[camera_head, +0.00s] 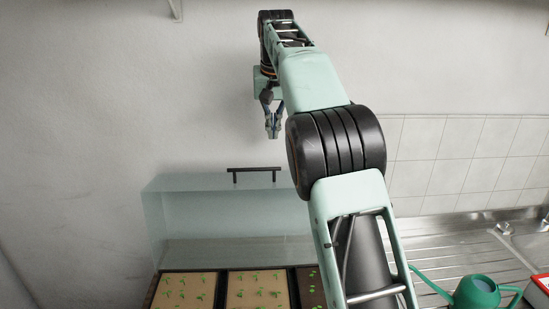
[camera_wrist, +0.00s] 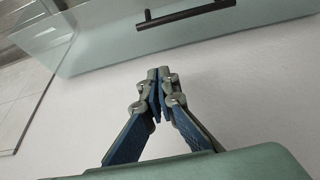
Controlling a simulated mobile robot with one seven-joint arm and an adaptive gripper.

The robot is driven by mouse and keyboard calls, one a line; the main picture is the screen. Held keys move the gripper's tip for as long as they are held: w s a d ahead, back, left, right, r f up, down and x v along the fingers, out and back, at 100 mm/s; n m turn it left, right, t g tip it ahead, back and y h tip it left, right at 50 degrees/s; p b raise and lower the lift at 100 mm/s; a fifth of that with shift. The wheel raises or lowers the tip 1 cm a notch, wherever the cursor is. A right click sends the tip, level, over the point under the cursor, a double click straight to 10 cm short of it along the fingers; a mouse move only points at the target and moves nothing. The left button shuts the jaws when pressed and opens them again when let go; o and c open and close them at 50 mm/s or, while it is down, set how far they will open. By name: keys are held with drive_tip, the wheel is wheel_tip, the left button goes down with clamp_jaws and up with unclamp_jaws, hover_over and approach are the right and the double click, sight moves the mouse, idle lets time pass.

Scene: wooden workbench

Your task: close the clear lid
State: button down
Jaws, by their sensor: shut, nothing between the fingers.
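The clear lid (camera_head: 215,215) stands raised behind the trays of seedlings in the head view, with a dark bar handle (camera_head: 254,170) on its upper edge. In the wrist view the lid (camera_wrist: 110,45) crosses the top of the picture, with its handle (camera_wrist: 186,13) near the top centre. My gripper (camera_head: 273,134) is above the handle and a little to its right in the head view. Its fingertips meet, with nothing between them, and they show apart from the handle in the wrist view (camera_wrist: 158,75).
Trays of green seedlings (camera_head: 186,287) lie at the foot of the lid. A metal sink drainer (camera_head: 455,245) is on the right, with a green watering can (camera_head: 476,293) and a partly seen red object (camera_head: 540,285). A plain wall stands behind.

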hover_over(273, 179)
drive_tip(key=w, duration=0.4)
wheel_tip(273, 179, down, 8)
drive_tip(key=shift+s+f, duration=0.1)
drive_tip(key=shift+f, duration=0.15)
drive_tip(key=shift+s+b, duration=0.6)
drive_tip(key=shift+s, duration=1.4)
drive_tip(key=shift+s+b, duration=0.1)
drive_tip(key=shift+b, duration=0.4)
